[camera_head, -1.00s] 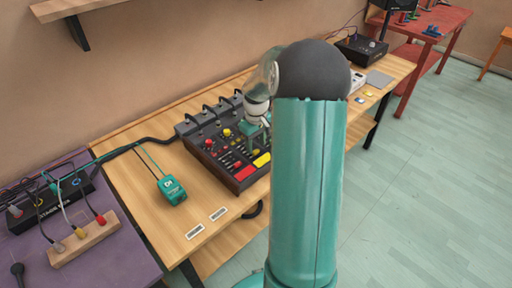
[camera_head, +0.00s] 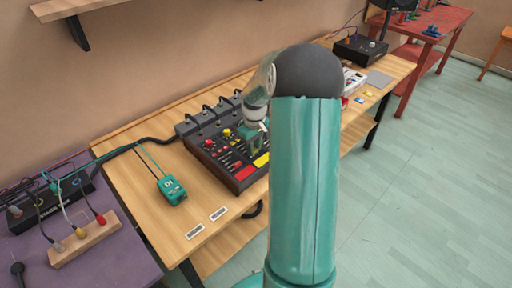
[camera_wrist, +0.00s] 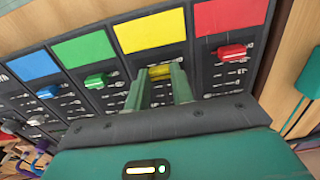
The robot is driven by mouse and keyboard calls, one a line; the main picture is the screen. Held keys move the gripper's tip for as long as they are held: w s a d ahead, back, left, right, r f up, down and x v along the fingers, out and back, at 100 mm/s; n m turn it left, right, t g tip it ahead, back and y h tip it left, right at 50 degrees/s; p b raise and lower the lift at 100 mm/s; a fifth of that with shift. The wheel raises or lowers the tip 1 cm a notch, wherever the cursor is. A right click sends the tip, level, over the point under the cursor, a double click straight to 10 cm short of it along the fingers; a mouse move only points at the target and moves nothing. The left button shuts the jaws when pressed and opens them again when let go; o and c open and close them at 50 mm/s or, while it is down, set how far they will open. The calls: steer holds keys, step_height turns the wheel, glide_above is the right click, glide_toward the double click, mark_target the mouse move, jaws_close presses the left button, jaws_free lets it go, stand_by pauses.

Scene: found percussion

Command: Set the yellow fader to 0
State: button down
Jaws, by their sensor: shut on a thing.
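The mixer (camera_head: 210,160) is a dark panel with knobs and coloured fader strips on the wooden table. In the wrist view, the yellow fader cap (camera_wrist: 160,71) sits just below the yellow label (camera_wrist: 150,31), between my fingers. My gripper (camera_wrist: 161,80) is shut on this cap. Its fingers hide most of the yellow slot, and I cannot read the marks beside the cap. In the head view, my gripper (camera_head: 251,142) is over the mixer's right part, and the cap is hidden there.
The red fader (camera_wrist: 232,52) is close on the right; the green (camera_wrist: 97,81) and blue (camera_wrist: 47,92) faders are on the left. A teal DI box (camera_head: 172,190) lies left of the mixer. A purple table (camera_head: 110,262) with cables stands at the front left.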

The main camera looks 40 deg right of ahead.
steer(key=w, duration=0.4)
steer(key=shift+w, duration=0.3)
steer(key=c, duration=1.2)
jaws_free()
steer(key=shift+r, duration=0.1)
step_height(320, 180, up, 14)
